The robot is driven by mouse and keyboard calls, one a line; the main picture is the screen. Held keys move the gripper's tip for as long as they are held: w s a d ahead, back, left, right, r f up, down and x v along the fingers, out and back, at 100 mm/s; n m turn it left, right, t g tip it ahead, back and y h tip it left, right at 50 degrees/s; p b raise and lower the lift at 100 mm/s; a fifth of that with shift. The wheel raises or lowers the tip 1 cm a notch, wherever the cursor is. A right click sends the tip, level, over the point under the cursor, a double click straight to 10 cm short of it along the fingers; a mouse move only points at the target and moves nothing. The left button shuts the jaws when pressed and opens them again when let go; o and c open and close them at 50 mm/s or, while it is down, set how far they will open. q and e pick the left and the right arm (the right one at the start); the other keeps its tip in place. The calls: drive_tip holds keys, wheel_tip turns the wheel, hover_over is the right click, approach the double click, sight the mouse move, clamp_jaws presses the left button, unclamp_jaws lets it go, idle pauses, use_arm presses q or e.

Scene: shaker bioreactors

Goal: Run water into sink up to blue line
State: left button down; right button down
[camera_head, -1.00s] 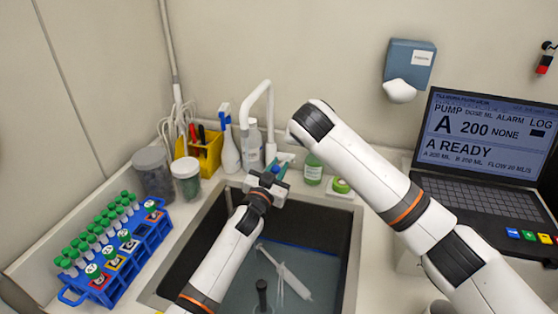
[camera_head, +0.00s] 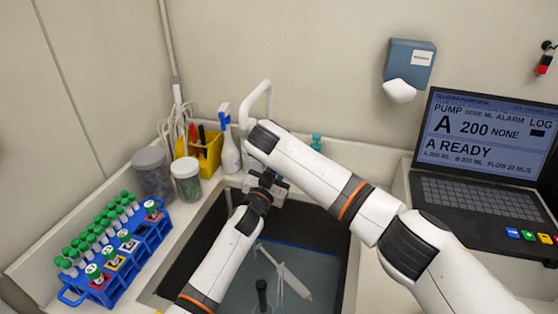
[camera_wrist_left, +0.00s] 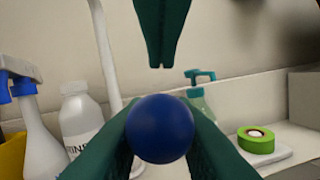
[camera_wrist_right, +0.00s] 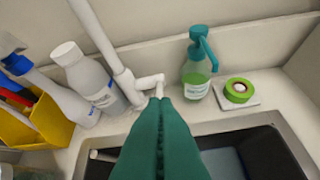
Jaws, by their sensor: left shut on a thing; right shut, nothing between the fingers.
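The sink (camera_head: 345,275) is below the white tap (camera_head: 258,92), which rises behind it. A blue line (camera_head: 300,244) runs along its far inner wall, with a grey-blue surface below it; I cannot tell the exact water level. I see no stream. My left gripper (camera_wrist_left: 160,130) is shut on a blue ball-shaped knob (camera_wrist_left: 160,128) in front of the tap pipe (camera_wrist_left: 103,45). My right gripper (camera_wrist_right: 160,102) is shut and empty, its tips close to the tap's white side arm (camera_wrist_right: 150,82). In the left wrist view it points down above the knob (camera_wrist_left: 157,66). My right forearm hides it in the head view.
A pale tool (camera_head: 290,280) lies in the sink. A blue tube rack (camera_head: 140,245), jars, a yellow bin (camera_head: 208,152) and a spray bottle (camera_head: 228,150) stand left. A green bottle (camera_wrist_right: 196,78) and green tape roll (camera_wrist_right: 238,90) sit behind the sink. A laptop (camera_head: 475,195) stands right.

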drive_tip(key=shift+s+a+f, duration=0.2)
drive_tip(key=shift+s+f, duration=0.1)
drive_tip(key=shift+f, duration=0.3)
drive_tip(key=shift+s+a+f, duration=0.15)
drive_tip(key=shift+s+f, duration=0.1)
drive_tip(key=shift+f, duration=0.35)
drive_tip(key=shift+s+a+f, duration=0.15)
drive_tip(key=shift+s+f, duration=0.25)
drive_tip(key=shift+f, duration=0.25)
use_arm(q)
drive_tip(key=shift+r, duration=0.1)
use_arm(e)
drive_tip(key=shift+s+f, duration=0.15)
drive_tip(key=shift+f, duration=0.15)
use_arm(q)
drive_tip(key=shift+r, duration=0.2)
use_arm(e)
drive_tip(key=shift+s+a+f, duration=0.1)
use_arm(q)
drive_tip(key=c, duration=1.5)
unclamp_jaws()
